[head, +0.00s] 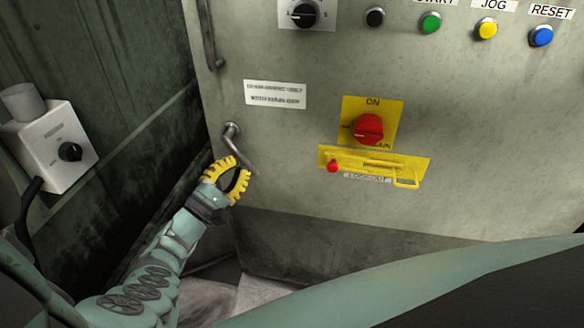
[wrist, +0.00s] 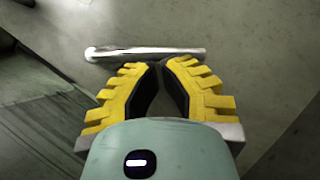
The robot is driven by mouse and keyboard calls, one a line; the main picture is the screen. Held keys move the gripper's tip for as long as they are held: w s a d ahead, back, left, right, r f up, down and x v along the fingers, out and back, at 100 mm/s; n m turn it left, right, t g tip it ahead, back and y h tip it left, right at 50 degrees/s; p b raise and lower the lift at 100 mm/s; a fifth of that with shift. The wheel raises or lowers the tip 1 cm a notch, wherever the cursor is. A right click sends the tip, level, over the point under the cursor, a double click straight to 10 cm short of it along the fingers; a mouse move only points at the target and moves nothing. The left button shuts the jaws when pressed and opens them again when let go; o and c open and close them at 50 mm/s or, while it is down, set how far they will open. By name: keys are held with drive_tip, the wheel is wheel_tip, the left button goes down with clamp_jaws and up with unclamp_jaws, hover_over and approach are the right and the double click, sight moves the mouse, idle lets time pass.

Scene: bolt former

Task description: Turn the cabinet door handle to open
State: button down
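The cabinet door handle (head: 239,149) is a grey metal lever on the left part of the cabinet front. It slants down to the right from its round pivot. In the wrist view the handle (wrist: 145,52) lies nearly level across the picture, just beyond my fingertips. My gripper (head: 239,168) has yellow ribbed fingers and is at the lower side of the lever. In the wrist view my gripper (wrist: 158,67) is partly open, with a narrow gap between the tips and nothing in it. Whether a fingertip touches the lever, I cannot tell.
A yellow plate with a red rotary switch (head: 369,129) and a yellow lockout bracket (head: 375,165) are right of the handle. A fixed vertical bar (head: 207,38) is above it. A grey box with a black knob (head: 50,145) is on the left wall.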

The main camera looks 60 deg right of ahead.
drive_tip(key=n+t, duration=0.1)
drive_tip(key=n, duration=0.1)
drive_tip(key=s+r+n+t+h, duration=0.1)
drive_tip(key=n+t, duration=0.1)
drive_tip(key=s+d+n+t+p, duration=0.1)
drive_tip(key=n, duration=0.2)
drive_tip(key=shift+s+r+t, duration=0.15)
drive_tip(key=shift+r+t, duration=0.1)
drive_tip(key=shift+t, duration=0.05)
drive_tip(key=n+t, duration=0.2)
drive_tip(key=n, duration=0.1)
drive_tip(key=s+r+n+t+p, duration=0.1)
drive_tip(key=shift+d, duration=0.2)
drive_tip(key=shift+s+d+r+n+t+y+p, duration=0.1)
drive_tip(key=shift+s+r+n+t+y+p, duration=0.15)
drive_tip(key=shift+n+t, duration=0.55)
drive_tip(key=shift+s+d+r+n+t+p, duration=0.15)
drive_tip(key=shift+n+t+p, duration=0.35)
drive_tip(key=shift+n, duration=0.55)
drive_tip(key=shift+s+a+r+n+t+y+p, duration=0.15)
drive_tip(key=shift+r+n+t+p, duration=0.1)
drive_tip(key=shift+n+t, duration=0.6)
drive_tip(key=shift+d+n, duration=0.1)
drive_tip(key=shift+n, duration=0.3)
drive_tip(key=shift+f, duration=0.1)
drive_tip(key=w+f+b+v, duration=0.1)
drive_tip(key=b+v, duration=0.3)
drive_tip(key=v, duration=0.8)
drive_tip(key=shift+w+d+f, duration=0.15)
drive_tip(key=shift+f, duration=0.6)
